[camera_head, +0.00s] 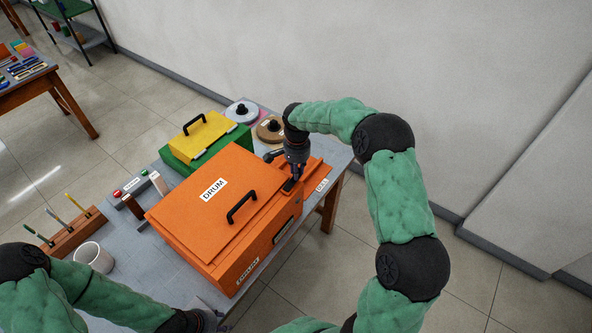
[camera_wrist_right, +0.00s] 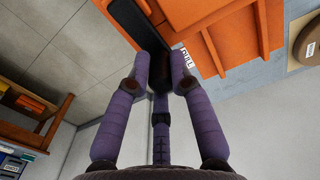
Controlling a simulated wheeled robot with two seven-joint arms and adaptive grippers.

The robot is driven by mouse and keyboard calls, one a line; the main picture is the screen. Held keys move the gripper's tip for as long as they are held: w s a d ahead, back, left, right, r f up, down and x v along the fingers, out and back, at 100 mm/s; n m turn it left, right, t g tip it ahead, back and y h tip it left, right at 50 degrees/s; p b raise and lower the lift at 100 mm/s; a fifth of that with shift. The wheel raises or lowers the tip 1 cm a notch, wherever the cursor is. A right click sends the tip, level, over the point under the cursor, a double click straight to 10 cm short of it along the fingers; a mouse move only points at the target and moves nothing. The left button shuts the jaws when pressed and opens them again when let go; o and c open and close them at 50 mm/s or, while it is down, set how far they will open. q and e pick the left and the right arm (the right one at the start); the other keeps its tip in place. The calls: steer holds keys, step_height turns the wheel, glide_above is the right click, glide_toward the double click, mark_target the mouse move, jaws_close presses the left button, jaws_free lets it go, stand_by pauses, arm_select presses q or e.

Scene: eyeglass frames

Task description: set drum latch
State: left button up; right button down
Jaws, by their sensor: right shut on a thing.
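The orange box with a DRUM label (camera_head: 172,218) stands on the grey table, its lid down and a black handle on the lid. My right gripper (camera_head: 289,186) reaches down at the box's far right end, by a dark part there. In the right wrist view my right gripper (camera_wrist_right: 160,70) has its purple fingers closed around a small dark piece (camera_wrist_right: 159,76) beside the orange surface, which I take to be the latch; the fingers hide most of it. My left gripper (camera_head: 203,320) is low at the bottom edge, partly cut off, its fingers not clear.
A green box with a yellow lid (camera_head: 207,143) stands behind the drum box. Two round discs with black knobs (camera_head: 270,129) are at the back. A white mug (camera_head: 93,257), a wooden pen rack (camera_head: 70,236) and small blocks lie to the left. The wall is behind.

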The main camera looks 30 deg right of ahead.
steer(key=c, duration=1.2)
jaws_free()
steer(key=shift+w+d+r, duration=0.2)
steer(key=shift+d+r, duration=0.1)
steer(key=shift+d, duration=0.1)
steer(key=shift+o, duration=0.2)
steer(key=shift+s+a+f, duration=0.1)
steer(key=shift+f, duration=0.1)
steer(key=shift+r, duration=0.1)
step_height(320, 180, up, 12)
steer(key=shift+c, duration=0.3)
